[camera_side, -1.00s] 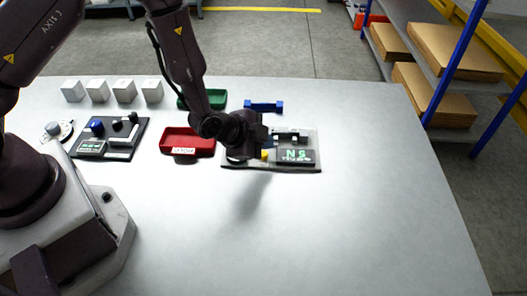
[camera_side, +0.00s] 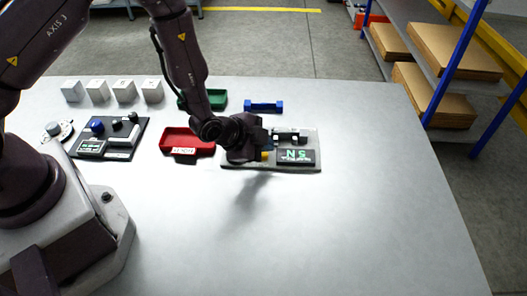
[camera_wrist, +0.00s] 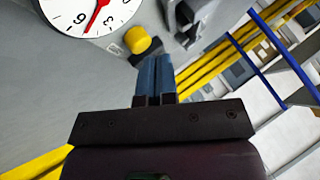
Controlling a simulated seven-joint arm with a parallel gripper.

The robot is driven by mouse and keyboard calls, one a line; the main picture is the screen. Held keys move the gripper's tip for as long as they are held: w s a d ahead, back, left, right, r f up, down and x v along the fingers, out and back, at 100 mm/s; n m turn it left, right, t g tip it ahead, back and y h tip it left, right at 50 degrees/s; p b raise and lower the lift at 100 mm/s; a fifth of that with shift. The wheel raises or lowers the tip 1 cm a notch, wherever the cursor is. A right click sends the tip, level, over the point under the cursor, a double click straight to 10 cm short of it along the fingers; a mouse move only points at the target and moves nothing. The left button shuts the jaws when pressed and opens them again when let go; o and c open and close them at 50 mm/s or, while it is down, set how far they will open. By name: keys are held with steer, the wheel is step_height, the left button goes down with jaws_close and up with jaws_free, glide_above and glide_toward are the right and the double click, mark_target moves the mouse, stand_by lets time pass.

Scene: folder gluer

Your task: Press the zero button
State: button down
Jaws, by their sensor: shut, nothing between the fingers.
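A grey device plate (camera_side: 230,167) with a black display (camera_side: 296,156) showing green characters lies right of the red tray in the side view. A yellow button (camera_side: 265,155) sits on it, partly hidden by my gripper. In the wrist view the yellow button (camera_wrist: 137,40) stands on a grey face beside a round white dial (camera_wrist: 78,12) with a red needle; a small mark is printed near the button. My gripper (camera_wrist: 155,60) is shut and empty, its blue fingertips just below and right of the button in that view. I cannot tell whether they touch it.
A red tray (camera_side: 170,139), a green tray (camera_side: 218,100) and a blue bar-shaped part (camera_side: 263,106) lie nearby. A black panel with knobs (camera_side: 134,136) and several pale cubes (camera_side: 124,92) stand at the left. The table's right side (camera_side: 380,210) is clear.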

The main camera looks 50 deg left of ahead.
mark_target(264, 155)
steer(key=shift+f, duration=0.45)
stand_by(0.9)
steer(key=shift+r, duration=0.9)
steer(key=shift+r, duration=2.45)
